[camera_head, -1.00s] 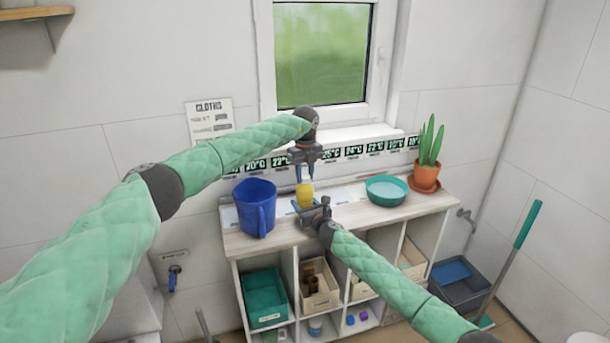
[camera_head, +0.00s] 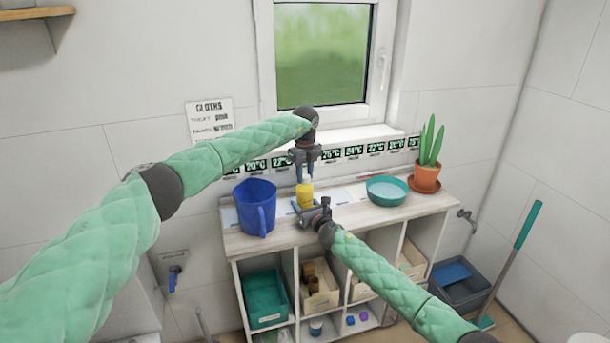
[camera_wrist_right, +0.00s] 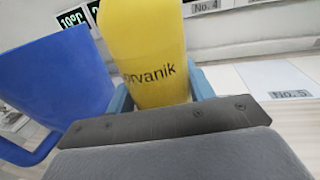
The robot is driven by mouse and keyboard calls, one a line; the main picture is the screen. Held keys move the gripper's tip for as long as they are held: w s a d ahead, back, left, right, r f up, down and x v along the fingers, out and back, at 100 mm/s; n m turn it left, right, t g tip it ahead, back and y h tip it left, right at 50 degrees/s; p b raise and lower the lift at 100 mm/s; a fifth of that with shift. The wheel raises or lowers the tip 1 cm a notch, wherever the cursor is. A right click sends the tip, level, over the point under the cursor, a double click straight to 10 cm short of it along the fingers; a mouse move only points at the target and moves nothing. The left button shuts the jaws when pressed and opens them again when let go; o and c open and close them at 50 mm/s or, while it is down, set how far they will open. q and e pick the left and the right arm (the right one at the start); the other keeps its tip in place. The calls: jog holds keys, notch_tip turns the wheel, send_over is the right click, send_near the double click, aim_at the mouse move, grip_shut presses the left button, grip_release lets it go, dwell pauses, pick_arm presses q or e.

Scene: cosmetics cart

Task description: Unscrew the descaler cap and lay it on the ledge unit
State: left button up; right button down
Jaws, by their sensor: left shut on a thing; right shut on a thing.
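The yellow descaler bottle (camera_head: 305,194) stands upright over the top of the ledge unit (camera_head: 345,222). In the right wrist view the bottle (camera_wrist_right: 145,50) fills the upper middle, with dark lettering on its side. My right gripper (camera_head: 304,208) is shut on the bottle's body from the front, its blue fingers on either side. My left gripper (camera_head: 304,178) points straight down above the bottle and is shut on the cap at its top. The cap is mostly hidden between the fingertips, so I cannot tell whether it is still threaded on.
A blue jug (camera_head: 256,208) stands close left of the bottle; it is also large in the right wrist view (camera_wrist_right: 55,85). A teal bowl (camera_head: 386,190) and a potted plant (camera_head: 427,170) stand to the right.

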aim_at(305, 176)
pick_arm(q)
jog(key=shift+r, duration=0.3)
pick_arm(e)
jog(key=shift+f, duration=0.1)
pick_arm(q)
jog(key=shift+r, duration=0.4)
jog(key=shift+r, duration=0.4)
jog(key=shift+r, duration=1.9)
pick_arm(e)
jog(key=shift+c, duration=2.4)
grip_release()
jog(key=shift+d, duration=0.1)
